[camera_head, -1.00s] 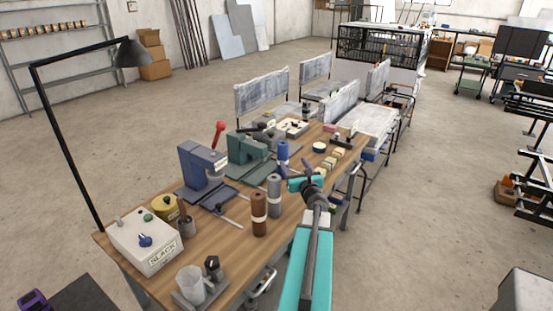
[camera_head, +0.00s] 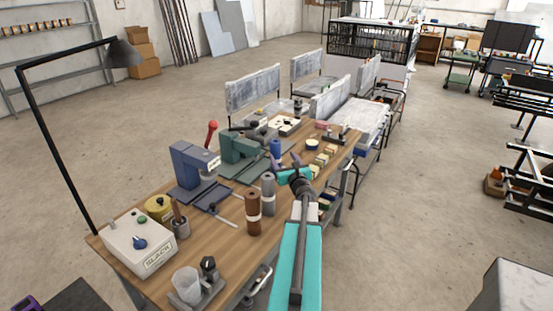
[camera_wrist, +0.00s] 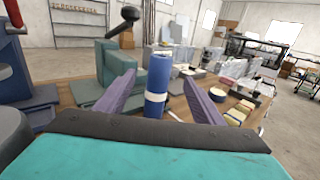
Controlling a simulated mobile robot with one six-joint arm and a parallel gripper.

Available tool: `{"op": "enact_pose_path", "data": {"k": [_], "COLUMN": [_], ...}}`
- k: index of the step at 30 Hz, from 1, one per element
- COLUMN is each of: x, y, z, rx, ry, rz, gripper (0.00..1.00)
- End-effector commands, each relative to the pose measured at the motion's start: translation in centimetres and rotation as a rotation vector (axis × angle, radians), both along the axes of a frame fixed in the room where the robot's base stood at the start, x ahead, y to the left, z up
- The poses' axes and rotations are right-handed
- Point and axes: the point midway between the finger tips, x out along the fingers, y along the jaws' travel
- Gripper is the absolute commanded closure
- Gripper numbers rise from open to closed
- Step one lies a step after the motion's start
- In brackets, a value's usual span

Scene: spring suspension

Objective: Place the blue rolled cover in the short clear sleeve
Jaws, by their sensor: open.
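The blue rolled cover (camera_head: 276,150) stands upright on the wooden bench, with a pale band around it. In the wrist view the blue roll (camera_wrist: 158,72) stands ahead, between the two purple fingers as seen from there. My gripper (camera_head: 287,164) is open and empty at the bench's right side, close to the blue roll. I cannot tell whether the fingers reach around it; no contact shows. The short clear sleeve (camera_head: 186,283) stands upright on a grey holder at the bench's near end, well away from my gripper.
A grey roll (camera_head: 268,194) and a brown roll (camera_head: 253,212) stand nearer on the bench (camera_head: 216,247). A blue press (camera_head: 192,165) and a green press (camera_head: 240,150) are behind. A white control box (camera_head: 140,243) sits at the near left. Small blocks (camera_head: 322,158) lie to the right.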

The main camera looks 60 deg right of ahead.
Motion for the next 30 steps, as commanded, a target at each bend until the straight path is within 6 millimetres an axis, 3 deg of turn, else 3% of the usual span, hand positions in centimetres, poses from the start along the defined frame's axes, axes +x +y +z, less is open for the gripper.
{"op": "enact_pose_path", "data": {"k": [18,30], "x": [4.0,4.3], "y": [-3.6,-3.9], "z": [0.1,0.0], "rx": [0.0,0.0], "ry": [0.0,0.0], "rz": [-0.001,-0.002], "gripper": [0.38,0.38]}}
